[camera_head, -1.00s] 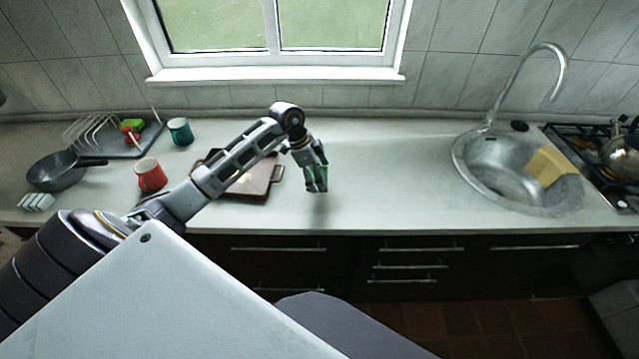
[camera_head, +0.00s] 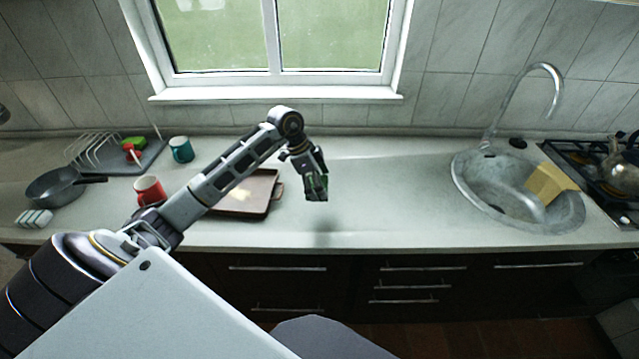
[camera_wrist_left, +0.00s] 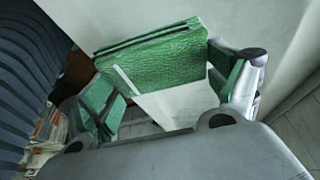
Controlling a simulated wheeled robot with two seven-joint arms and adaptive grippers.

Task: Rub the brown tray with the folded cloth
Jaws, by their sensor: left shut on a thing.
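The brown tray (camera_head: 262,197) lies on the counter left of centre, partly hidden behind my left forearm. A pale patch shows on its surface. My left gripper (camera_head: 317,190) hangs above the counter, just right of the tray and apart from it. In the left wrist view, my left gripper (camera_wrist_left: 172,88) is shut on the folded cloth (camera_wrist_left: 165,60), a green, textured, layered piece between its fingers. In the head view only a small bit of green shows at the fingertips. My right gripper is in neither view.
A red mug (camera_head: 149,190) stands left of the tray, near my forearm. A teal mug (camera_head: 181,149), a dish rack (camera_head: 95,150) and a dark pan (camera_head: 55,187) are farther left. The counter between my gripper and the sink (camera_head: 500,190) is clear.

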